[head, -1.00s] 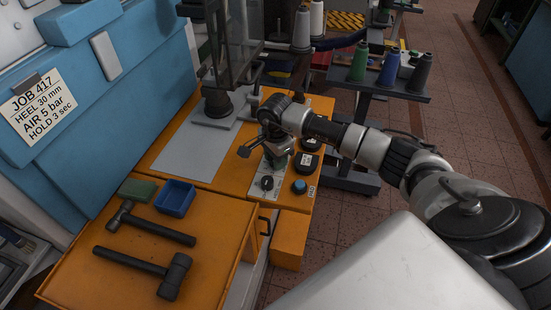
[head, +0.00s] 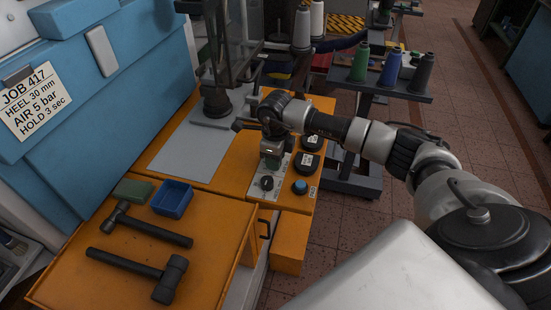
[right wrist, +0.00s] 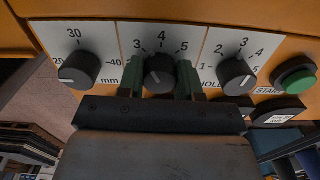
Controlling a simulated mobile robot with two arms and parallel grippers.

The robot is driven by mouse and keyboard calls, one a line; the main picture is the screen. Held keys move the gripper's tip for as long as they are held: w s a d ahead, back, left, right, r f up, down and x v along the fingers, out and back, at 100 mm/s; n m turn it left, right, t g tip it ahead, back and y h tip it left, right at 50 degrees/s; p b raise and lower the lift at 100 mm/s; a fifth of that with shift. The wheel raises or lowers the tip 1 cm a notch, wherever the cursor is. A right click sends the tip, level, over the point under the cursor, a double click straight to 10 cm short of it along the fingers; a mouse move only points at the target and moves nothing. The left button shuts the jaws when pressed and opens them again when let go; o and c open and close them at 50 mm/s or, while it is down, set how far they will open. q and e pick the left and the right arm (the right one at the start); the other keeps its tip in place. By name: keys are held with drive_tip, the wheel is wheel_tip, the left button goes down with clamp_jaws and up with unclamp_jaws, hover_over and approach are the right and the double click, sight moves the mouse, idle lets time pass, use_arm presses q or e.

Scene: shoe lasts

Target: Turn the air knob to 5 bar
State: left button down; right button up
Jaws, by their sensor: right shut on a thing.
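The air knob (right wrist: 158,76) is a black round knob, in the middle of the panel in the right wrist view, under a scale marked 3, 4 and 5. My right gripper (right wrist: 160,80) is shut on it, one greenish finger at each side. Its pointer mark is too unclear to read a setting. In the head view, my right gripper (head: 271,153) reaches down to the pale control panel (head: 258,190), and the arm hides the air knob. A sign (head: 38,100) on the blue machine reads AIR 5 bar. My left gripper is not in view.
A heel knob (right wrist: 80,70) and a hold knob (right wrist: 236,76) flank the air knob closely. A green start button (right wrist: 296,76) is at the right. Two hammers (head: 150,230) and a blue bin (head: 173,198) are on the orange surface. Thread cones (head: 390,68) stand behind my arm.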

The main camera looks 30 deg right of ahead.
drive_tip(key=m, duration=0.3)
drive_tip(key=shift+m, duration=0.4)
drive_tip(key=m, duration=0.3)
drive_tip(key=shift+m, duration=0.3)
drive_tip(key=m, duration=0.3)
drive_tip(key=shift+r+m, duration=0.1)
drive_tip(key=shift+m, duration=1.8)
drive_tip(key=o, duration=0.9)
